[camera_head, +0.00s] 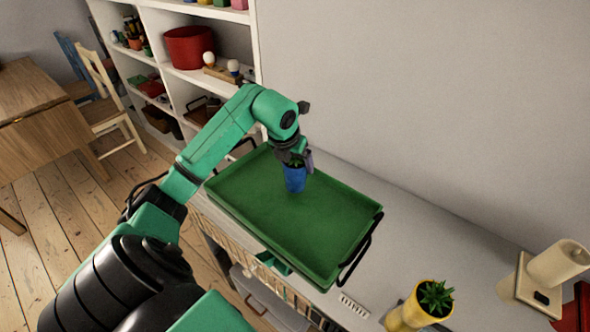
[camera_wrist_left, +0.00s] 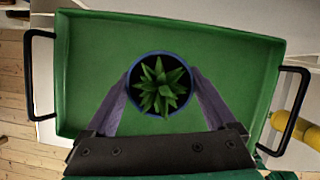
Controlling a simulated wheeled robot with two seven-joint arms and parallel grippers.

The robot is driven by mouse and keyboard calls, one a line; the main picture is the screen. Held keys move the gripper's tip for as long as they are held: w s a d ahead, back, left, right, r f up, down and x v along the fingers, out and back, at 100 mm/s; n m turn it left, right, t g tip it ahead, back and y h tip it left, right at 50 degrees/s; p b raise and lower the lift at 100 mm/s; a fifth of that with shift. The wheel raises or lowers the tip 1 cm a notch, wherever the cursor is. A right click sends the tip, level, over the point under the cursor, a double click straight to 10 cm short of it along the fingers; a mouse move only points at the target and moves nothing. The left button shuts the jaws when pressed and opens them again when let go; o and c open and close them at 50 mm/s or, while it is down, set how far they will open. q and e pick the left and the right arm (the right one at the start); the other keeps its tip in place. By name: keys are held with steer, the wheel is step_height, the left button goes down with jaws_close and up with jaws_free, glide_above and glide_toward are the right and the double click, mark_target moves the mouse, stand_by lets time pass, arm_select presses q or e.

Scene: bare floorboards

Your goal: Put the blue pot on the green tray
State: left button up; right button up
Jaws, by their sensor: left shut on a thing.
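The blue pot (camera_head: 294,179) holds a small green plant and is upright over the green tray (camera_head: 240,206). My left gripper (camera_head: 298,160) is shut on the pot near its rim. In the left wrist view the pot (camera_wrist_left: 132,78) sits between the two fingers of the gripper (camera_wrist_left: 160,88), with the tray (camera_wrist_left: 232,60) behind it. I cannot tell whether the pot's base touches the tray. The tray has dark handles at its two ends and lies on a white surface. My right gripper is not in view.
A yellow pot (camera_head: 408,312) with a plant stands right of the tray, near a cream-coloured lamp-like object (camera_head: 548,272). White shelves (camera_head: 200,80) with a red bin (camera_head: 190,46) stand behind. The rest of the tray is empty.

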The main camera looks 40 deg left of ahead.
arm_select(q)
steer(key=f, duration=0.2)
steer(key=shift+d+f, duration=0.2)
steer(key=shift+f, duration=0.15)
steer(key=shift+a+f, duration=0.15)
steer(key=shift+f, duration=0.1)
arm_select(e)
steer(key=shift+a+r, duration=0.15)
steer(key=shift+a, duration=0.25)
arm_select(q)
steer(key=o, duration=1.5)
steer(key=shift+f, duration=0.15)
steer(key=shift+o, duration=0.4)
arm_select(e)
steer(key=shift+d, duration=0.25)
arm_select(q)
steer(key=shift+r, duration=0.35)
steer(key=b+v, duration=0.1)
steer(key=v, duration=1)
steer(key=shift+s+r, duration=0.25)
steer(key=shift+r, duration=0.05)
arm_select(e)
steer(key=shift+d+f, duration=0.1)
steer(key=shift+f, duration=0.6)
